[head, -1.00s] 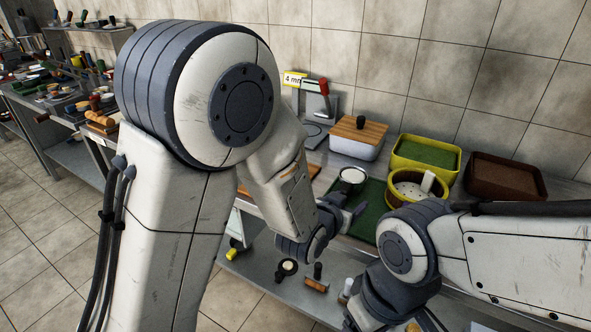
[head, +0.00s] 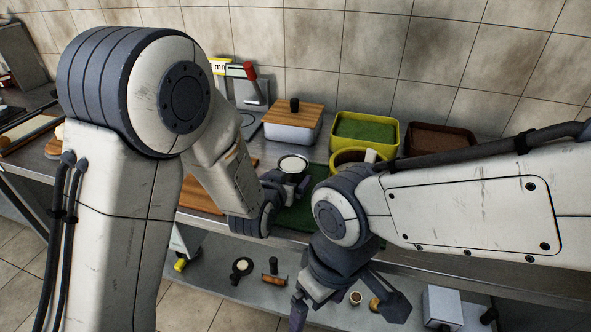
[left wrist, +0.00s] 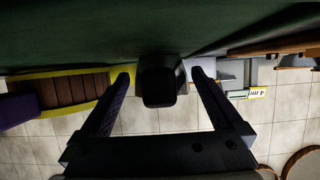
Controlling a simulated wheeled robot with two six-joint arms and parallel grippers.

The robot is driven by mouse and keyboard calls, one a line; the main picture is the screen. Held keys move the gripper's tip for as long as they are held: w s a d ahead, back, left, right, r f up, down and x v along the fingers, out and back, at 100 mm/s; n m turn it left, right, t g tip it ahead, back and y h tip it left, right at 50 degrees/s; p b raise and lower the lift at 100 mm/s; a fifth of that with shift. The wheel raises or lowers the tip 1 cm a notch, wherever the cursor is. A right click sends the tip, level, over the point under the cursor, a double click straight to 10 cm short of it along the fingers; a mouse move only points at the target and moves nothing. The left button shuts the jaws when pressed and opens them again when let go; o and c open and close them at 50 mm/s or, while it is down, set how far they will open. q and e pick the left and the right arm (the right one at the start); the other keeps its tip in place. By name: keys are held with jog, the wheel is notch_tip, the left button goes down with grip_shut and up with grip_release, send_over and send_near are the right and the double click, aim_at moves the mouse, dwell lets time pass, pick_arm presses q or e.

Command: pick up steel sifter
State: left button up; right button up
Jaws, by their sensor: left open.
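The steel sifter (head: 292,164) is a round steel cup with a pale inside, standing on the green mat (head: 297,216) in the head view. My left gripper (head: 286,184) is open at its near side, low over the mat. In the left wrist view a dark block-like piece, which looks like the sifter's handle (left wrist: 161,82), points at the camera between the open fingertips, with a gap on each side. The rest of the sifter is hidden there. My right gripper (head: 345,304) hangs in front of the counter, fingers spread and empty.
Behind the mat are a wooden-lidded white box (head: 292,128), a yellow bin (head: 363,132) and a brown bin (head: 438,139). A round basket (head: 345,157) is partly hidden by my right arm. A wooden board (head: 203,196) lies left. A lower shelf (head: 230,292) holds small items.

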pick_arm(q)
jog(key=shift+w+d, duration=0.15)
jog(key=shift+d, duration=0.1)
jog(key=shift+a, duration=0.25)
jog(key=c, duration=1.5)
jog(key=shift+r, duration=0.1)
